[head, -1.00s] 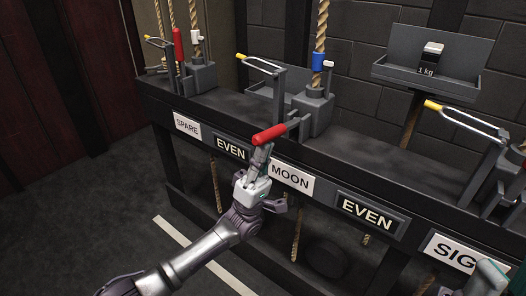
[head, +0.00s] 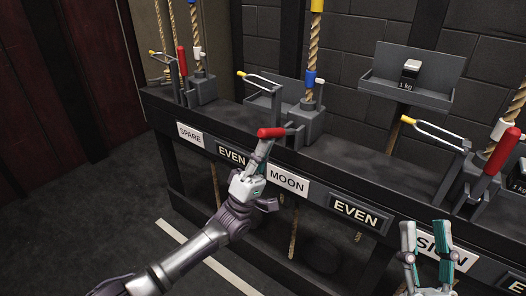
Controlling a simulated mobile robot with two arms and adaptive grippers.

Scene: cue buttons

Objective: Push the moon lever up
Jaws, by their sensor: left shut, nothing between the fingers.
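The moon lever's red handle (head: 271,132) sticks out toward me, roughly level, from its grey bracket on the bench, above the white MOON sign (head: 288,181). My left gripper (head: 264,150) is shut and empty, with its fingertips just under the red handle. They appear to touch it or nearly so; the exact contact is hard to tell. My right gripper (head: 427,228) is open and empty at the lower right, in front of the SIGN label (head: 449,250).
A yellow-tipped fork catch (head: 262,80) stands beside the moon lever. An upright red-handled lever (head: 181,61) is at the left, another (head: 502,150) at the right. A shelf holds a 1 kg weight (head: 410,72). Ropes rise behind the levers.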

